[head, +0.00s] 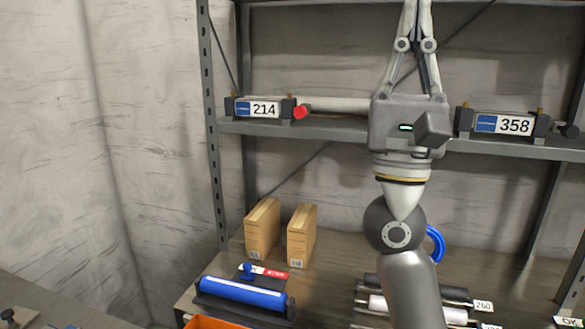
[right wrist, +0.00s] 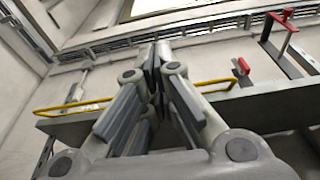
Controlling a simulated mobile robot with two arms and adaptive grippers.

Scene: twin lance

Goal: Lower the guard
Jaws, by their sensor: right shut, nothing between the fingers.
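No part is marked clearly as the guard. In the right wrist view a yellow rail (right wrist: 75,106) runs along a grey ledge, and a red bracket (right wrist: 279,32) stands on a post at the upper right. A smaller red piece (right wrist: 242,66) is beside it. I cannot tell which, if any, is the guard. My right gripper (head: 417,12) points straight up in front of the shelf, its tips at the top edge of the head view. It is shut and empty; its fingers also show in the right wrist view (right wrist: 156,66), apart from the rail. My left gripper is out of view.
A grey shelf (head: 340,130) carries units labelled 214 (head: 264,109) and 358 (head: 513,125), with a red-ended pale cylinder partly behind my arm. Below are two cardboard boxes (head: 262,230), a blue roller (head: 243,292), dark and white rollers, and an orange bin (head: 208,323).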

